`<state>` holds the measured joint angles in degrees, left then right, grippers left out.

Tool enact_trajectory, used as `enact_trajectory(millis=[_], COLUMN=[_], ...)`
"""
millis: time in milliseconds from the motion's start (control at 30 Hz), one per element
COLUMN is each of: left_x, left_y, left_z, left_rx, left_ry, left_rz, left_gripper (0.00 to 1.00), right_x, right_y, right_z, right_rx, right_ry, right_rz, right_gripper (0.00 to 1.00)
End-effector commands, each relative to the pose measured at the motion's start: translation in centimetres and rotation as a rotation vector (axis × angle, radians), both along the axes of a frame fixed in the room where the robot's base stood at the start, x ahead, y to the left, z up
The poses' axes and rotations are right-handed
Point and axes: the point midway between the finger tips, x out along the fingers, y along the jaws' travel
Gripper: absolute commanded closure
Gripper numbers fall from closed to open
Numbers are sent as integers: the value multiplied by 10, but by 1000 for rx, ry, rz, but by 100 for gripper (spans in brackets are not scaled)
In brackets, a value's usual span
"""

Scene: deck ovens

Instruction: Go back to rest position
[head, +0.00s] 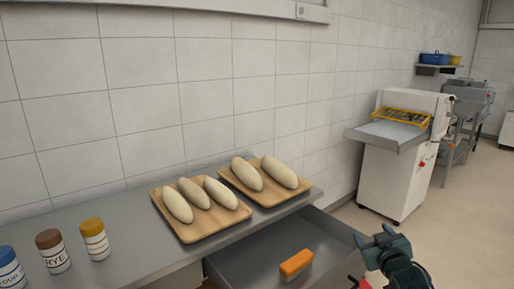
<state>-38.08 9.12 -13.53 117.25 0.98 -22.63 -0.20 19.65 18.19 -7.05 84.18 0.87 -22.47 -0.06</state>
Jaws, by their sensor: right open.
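My right gripper (377,243) is at the lower right, beside the right edge of an open drawer (247,262). Its jaws are open, and nothing shows between them. My left gripper is out of the picture. An orange block-shaped object (296,263) lies inside the drawer, to the left of my right gripper and apart from it.
A steel counter (135,217) runs along the tiled wall. It bears a wooden tray (190,236) with three dough loaves, another tray (266,202) with two, and three labelled jars (95,240). A white machine (392,170) stands at right; floor is clear before it.

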Motion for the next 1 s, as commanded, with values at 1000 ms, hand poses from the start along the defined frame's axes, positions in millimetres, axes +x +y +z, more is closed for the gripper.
enact_trajectory(millis=[1000], left_x=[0], left_y=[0], left_z=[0], left_rx=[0], left_ry=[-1], left_rz=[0], left_gripper=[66], right_x=[-350], right_y=[169], right_z=[-181], right_rx=[292], right_ry=[473], right_rz=[198], right_gripper=[35])
